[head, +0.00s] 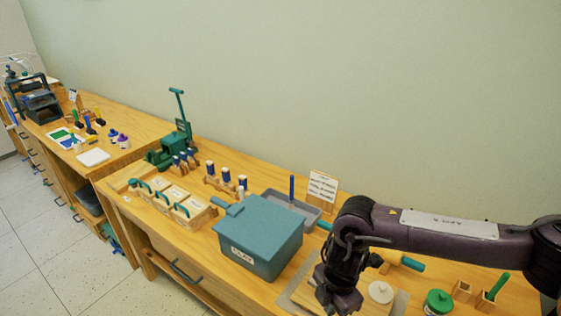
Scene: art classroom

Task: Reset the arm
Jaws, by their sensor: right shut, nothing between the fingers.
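My right arm (440,225) comes in from the right edge, raised over the wooden table. Its gripper (338,300) points down at the bottom of the picture, to the right of the teal clay box. The fingers are shut and I see nothing held in them. My left arm and gripper do not show.
The teal lidded clay box (250,245) stands close left of my gripper. Behind it are a grey tray (302,208) and a sign card (322,186). A rolling pin (408,262), white disc (381,292) and green-lidded jar (438,301) lie right. A teal press (172,145) stands further left.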

